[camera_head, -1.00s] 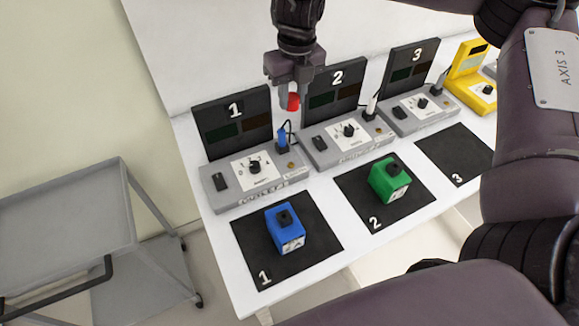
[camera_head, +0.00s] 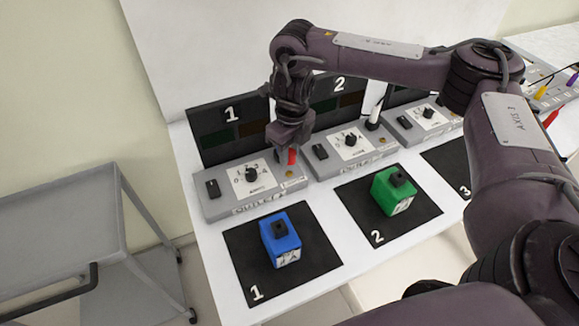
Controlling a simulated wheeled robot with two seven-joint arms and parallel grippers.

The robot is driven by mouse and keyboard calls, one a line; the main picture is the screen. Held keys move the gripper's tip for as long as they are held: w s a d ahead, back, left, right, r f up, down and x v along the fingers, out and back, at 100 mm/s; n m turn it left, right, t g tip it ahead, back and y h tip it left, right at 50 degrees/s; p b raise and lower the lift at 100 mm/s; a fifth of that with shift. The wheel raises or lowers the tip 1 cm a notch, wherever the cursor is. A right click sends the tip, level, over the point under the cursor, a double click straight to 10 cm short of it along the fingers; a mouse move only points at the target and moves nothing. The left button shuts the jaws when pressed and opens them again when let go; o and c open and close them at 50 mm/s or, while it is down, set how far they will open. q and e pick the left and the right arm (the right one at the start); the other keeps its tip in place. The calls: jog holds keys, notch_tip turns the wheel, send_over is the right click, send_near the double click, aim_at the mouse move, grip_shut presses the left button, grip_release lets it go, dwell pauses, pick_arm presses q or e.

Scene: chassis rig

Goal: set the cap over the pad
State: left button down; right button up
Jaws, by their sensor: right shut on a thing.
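My right gripper (camera_head: 288,148) reaches in from the right and points down over the right end of the grey box of station 1 (camera_head: 215,207). It is shut on a small red piece (camera_head: 292,157), which looks like the cap. The red piece is just above and behind a small brass-coloured round spot (camera_head: 289,174) on the box top, which may be the pad. I cannot tell whether the red piece touches the box. The gripper hides the back right corner of this box. My left gripper is not in view.
A blue block (camera_head: 283,247) and a green block (camera_head: 383,195) stand on black mats 1 (camera_head: 239,246) and 2 (camera_head: 352,212). The box of station 2 (camera_head: 325,170) is close to the right. A grey cart (camera_head: 60,215) stands left of the white table.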

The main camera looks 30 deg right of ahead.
aim_at(289, 173)
notch_tip(289, 173, down, 4)
jog(key=shift+a+f+b, duration=0.1)
jog(key=shift+b, duration=0.4)
jog(key=shift+f, duration=0.25)
jog(key=shift+f, duration=0.3)
jog(key=o, duration=1)
